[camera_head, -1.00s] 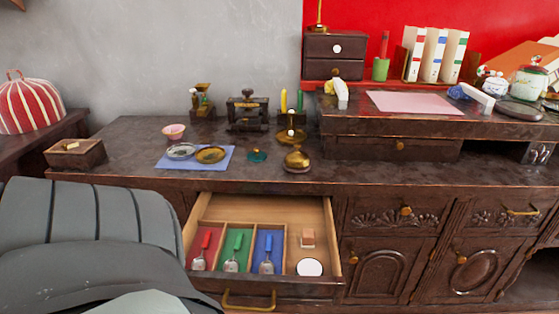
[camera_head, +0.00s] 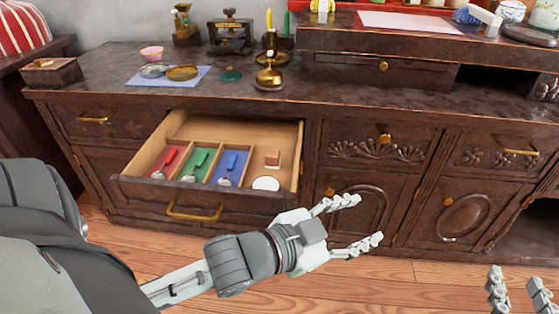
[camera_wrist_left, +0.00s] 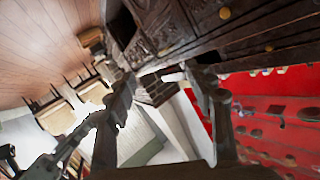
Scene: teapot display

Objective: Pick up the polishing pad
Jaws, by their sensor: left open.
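A white round disc (camera_head: 266,183), which looks like the polishing pad, lies in the front of the right compartment of the open drawer (camera_head: 196,195). A small tan-brown block (camera_head: 272,158) sits behind it in the same compartment; I cannot be sure which is the pad. My left gripper (camera_head: 352,222) is open and empty, in front of the cabinet doors, right of the drawer and lower in the picture. The fingers of my right gripper (camera_head: 517,284) show apart at the bottom right, with nothing between them. The left wrist view shows open fingers and no pad.
Red, green and blue compartments with scoops (camera_head: 197,165) fill the drawer's left part. The drawer front has a brass handle (camera_head: 194,213). A brass candlestick (camera_head: 270,77) and a blue cloth (camera_head: 150,82) are on the cabinet top above. The wooden floor (camera_head: 330,290) in front is clear.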

